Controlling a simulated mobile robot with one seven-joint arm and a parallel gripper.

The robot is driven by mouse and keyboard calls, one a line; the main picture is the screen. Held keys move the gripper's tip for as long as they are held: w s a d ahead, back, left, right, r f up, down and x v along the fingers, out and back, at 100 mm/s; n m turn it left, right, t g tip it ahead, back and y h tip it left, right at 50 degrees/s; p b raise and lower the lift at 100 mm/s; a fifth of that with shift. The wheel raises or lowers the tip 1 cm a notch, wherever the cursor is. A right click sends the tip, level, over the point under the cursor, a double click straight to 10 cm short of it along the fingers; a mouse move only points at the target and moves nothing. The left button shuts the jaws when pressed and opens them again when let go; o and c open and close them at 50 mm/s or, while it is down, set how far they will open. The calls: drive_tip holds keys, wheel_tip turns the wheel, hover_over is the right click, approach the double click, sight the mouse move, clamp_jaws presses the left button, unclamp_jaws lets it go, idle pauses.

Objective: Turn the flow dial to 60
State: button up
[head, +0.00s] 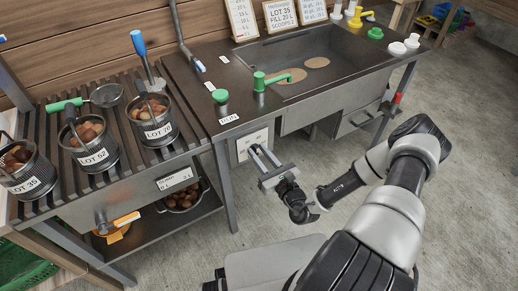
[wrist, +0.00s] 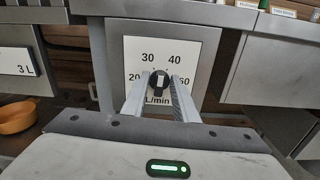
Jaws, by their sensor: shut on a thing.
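The flow dial is a black knob (wrist: 158,84) on a pale plate (wrist: 190,50) marked L/min, with 20, 30, 40 and 60 readable around it. A light stripe on the knob runs roughly upright, between 30 and 40; its exact reading is unclear. My gripper (wrist: 160,79) is shut on the knob, one finger on each side. In the head view the dial plate (head: 253,138) is on the front of the metal counter under the RUN label, and my gripper (head: 259,152) reaches it. There the knob is hidden by my fingers.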

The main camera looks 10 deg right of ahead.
drive_tip(key=m+p, duration=0.2)
drive_tip(key=m, duration=0.2)
drive_tip(key=shift+d+m, duration=0.15)
drive_tip(key=shift+m, duration=0.15)
drive_tip(key=shift+f+m+p, duration=0.2)
drive_tip(key=shift+m+p, duration=0.15)
drive_tip(key=shift+m, duration=2.7)
drive_tip(key=shift+f+m+p, duration=0.15)
drive_tip(key=shift+m+p, duration=0.15)
drive_tip(key=shift+m, duration=3.05)
drive_tip(key=o, duration=0.7)
drive_tip(key=shift+c, duration=0.2)
